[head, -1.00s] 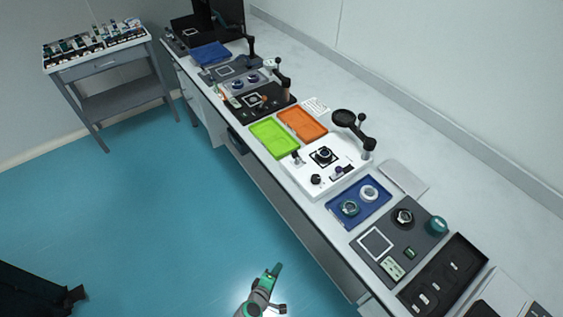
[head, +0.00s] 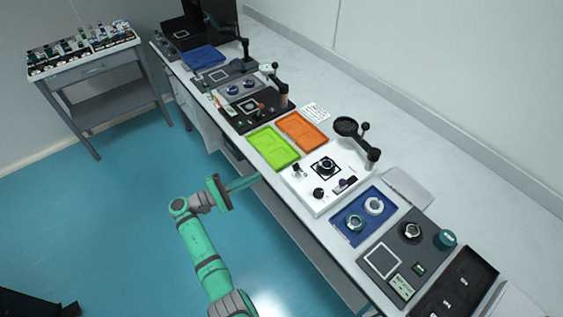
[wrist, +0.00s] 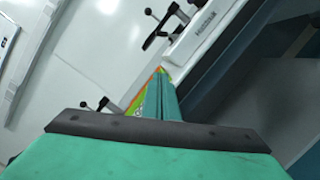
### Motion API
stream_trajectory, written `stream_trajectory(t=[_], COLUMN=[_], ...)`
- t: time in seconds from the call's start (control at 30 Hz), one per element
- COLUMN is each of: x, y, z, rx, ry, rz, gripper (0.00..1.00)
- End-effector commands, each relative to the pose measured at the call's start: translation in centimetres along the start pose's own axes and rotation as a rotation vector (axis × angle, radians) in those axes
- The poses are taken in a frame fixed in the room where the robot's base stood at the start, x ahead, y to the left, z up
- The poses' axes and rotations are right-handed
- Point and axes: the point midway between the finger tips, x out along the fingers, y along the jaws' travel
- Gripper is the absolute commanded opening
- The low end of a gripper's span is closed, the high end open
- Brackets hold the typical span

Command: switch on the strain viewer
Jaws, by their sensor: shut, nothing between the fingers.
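No readable label marks the strain viewer. A likely candidate is the white instrument (head: 300,190) on the bench, with a dark square stage (head: 326,166), a black knob (head: 319,193), a small dark switch-like part (head: 345,184) and a black round-headed arm (head: 346,127). Whether it is on cannot be told. My gripper (head: 259,176) is shut and empty, left of this instrument by the bench's front edge, near the green tray. In the wrist view, the shut green fingers (wrist: 161,72) point towards the bench, partly hiding the green and orange trays.
A green tray (head: 272,148) and an orange tray (head: 302,131) lie beside the white instrument. A blue tray (head: 349,235) with two round parts and a grey panel (head: 385,284) are nearer. A black instrument (head: 235,120) stands farther back. The floor (head: 110,210) left of the bench is clear.

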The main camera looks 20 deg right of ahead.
Motion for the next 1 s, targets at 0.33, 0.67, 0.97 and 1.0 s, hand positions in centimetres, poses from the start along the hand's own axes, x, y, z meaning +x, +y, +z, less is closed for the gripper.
stream_trajectory(t=[0.33, 0.67, 0.97, 1.0], x=[0.0, 1.8, 7.2, 7.9], y=[1.1, 1.0, 1.1, 1.1], z=[0.3, 0.4, 0.6, 0.6], rx=[0.001, 0.002, 0.001, 0.001], ry=[-0.029, -0.029, -0.029, -0.029], rz=[0.008, 0.005, 0.006, 0.006], gripper=[0.0, 0.0, 0.0, 0.0])
